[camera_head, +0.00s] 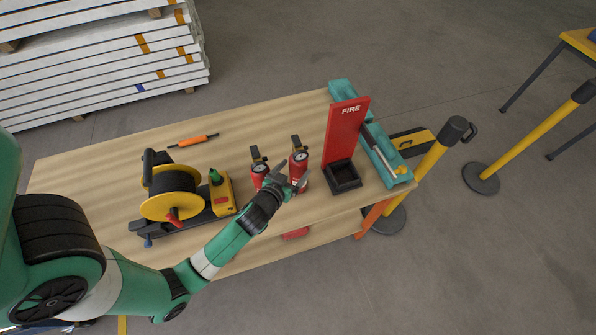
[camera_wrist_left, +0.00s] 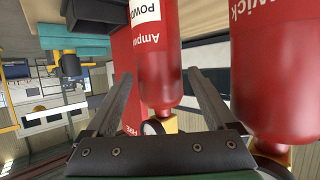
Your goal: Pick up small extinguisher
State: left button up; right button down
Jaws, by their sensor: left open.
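Two small red extinguishers with gauges stand side by side on the wooden table in the head view: the left extinguisher (camera_head: 258,173) and the right extinguisher (camera_head: 299,164). My left gripper (camera_head: 291,177) is open in front of the right one and partly hides both. In the left wrist view, the right extinguisher (camera_wrist_left: 156,65) appears between the open fingers of the left gripper (camera_wrist_left: 160,78), with no clear contact. The left extinguisher (camera_wrist_left: 270,70) is outside the fingers, at the right of that view. My right gripper is not in view.
A red FIRE stand (camera_head: 345,132) with a black base (camera_head: 343,178) is close by on the right. A yellow cable reel (camera_head: 172,195) stands left. A teal toolbox (camera_head: 375,145) lies at the table's right end. An orange screwdriver (camera_head: 193,141) lies behind. The back middle is clear.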

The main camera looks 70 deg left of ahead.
pick_arm(q)
jog(key=x, duration=0.3)
jog(key=shift+w+a+r, duration=0.1)
jog(key=shift+w+r, duration=0.05)
grip_shut()
jog(key=shift+r, duration=0.2)
